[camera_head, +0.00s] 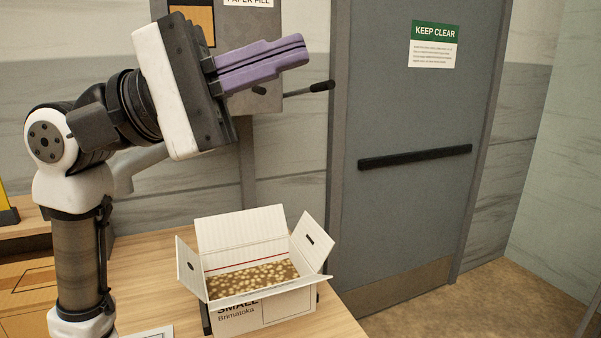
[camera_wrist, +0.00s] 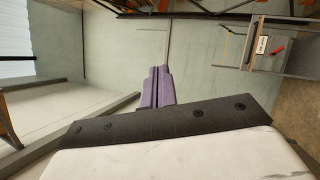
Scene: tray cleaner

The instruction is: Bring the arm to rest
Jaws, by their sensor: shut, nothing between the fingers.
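My gripper (camera_head: 304,50) has purple fingers that lie closed against each other, with nothing between them. In the head view it is raised in the air, pointing right and slightly up, above and behind the open box. In the wrist view my gripper (camera_wrist: 163,70) also shows shut and empty, with a wall and open room beyond it. My white and black arm stands at the left of the head view.
An open white cardboard box (camera_head: 262,308) with brown speckled contents stands on a wooden table (camera_head: 150,262). A grey wall unit (camera_head: 293,20) with a black-knobbed lever is behind my gripper. A grey door (camera_head: 410,200) with a "KEEP CLEAR" sign (camera_head: 433,45) is at right.

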